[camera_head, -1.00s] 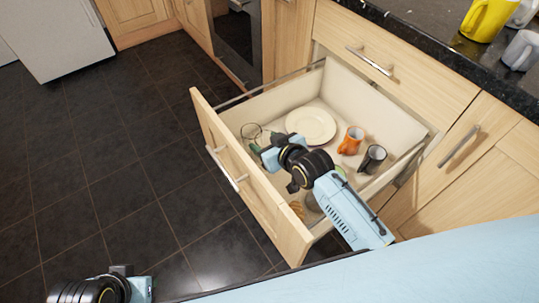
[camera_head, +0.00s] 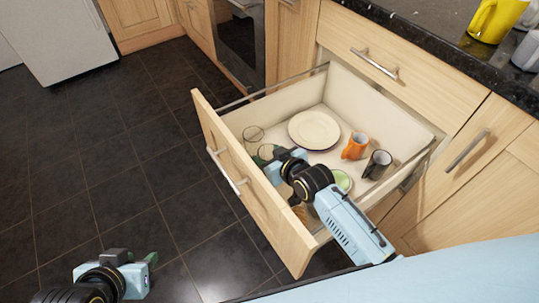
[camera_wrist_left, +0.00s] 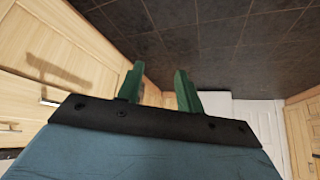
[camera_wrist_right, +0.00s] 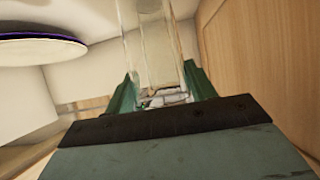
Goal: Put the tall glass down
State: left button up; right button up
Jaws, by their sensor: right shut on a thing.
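My right gripper (camera_head: 268,162) is down inside the open drawer and shut on a tall clear glass (camera_wrist_right: 155,50), which stands between its green fingers in the right wrist view. In the head view the glass's rim (camera_head: 267,150) shows just beyond the fingers; the rest is largely hidden by my gripper. I cannot tell whether its base touches the drawer floor. A second clear glass (camera_head: 253,133) stands close by, toward the drawer's far left corner. My left gripper (camera_head: 150,262) is outside the drawer, open and empty; its spread fingers show in the left wrist view (camera_wrist_left: 158,88).
The open drawer (camera_head: 240,186) also holds a white plate (camera_head: 314,129), an orange mug (camera_head: 355,146), a dark mug (camera_head: 377,165) and a green bowl (camera_head: 342,181), partly behind my right arm. A yellow mug (camera_head: 493,18) stands on the dark counter. The tiled floor at left is clear.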

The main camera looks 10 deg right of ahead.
jog(key=o, duration=1.4)
jog(key=shift+f, duration=0.1)
pick_arm(q)
jog(key=shift+w, duration=0.1)
pick_arm(e)
jog(key=shift+o, duration=0.2)
jog(key=shift+r, duration=0.2)
pick_arm(q)
jog(key=s+a+f+g+p, duration=0.2)
jog(key=s+g, duration=0.1)
jog(key=s, duration=0.2)
pick_arm(e)
jog(key=v, duration=0.2)
jog(key=shift+s+d+r, duration=0.1)
jog(key=shift+s+r, duration=0.05)
jog(key=shift+s, duration=0.15)
pick_arm(q)
notch_tip(320, 180, down, 6)
jog(key=w+a+y+p, duration=0.1)
jog(key=shift+a+g+p, duration=0.25)
jog(key=shift+g+p, duration=0.05)
jog(key=shift+p, duration=0.1)
pick_arm(e)
jog(key=shift+v, duration=2.35)
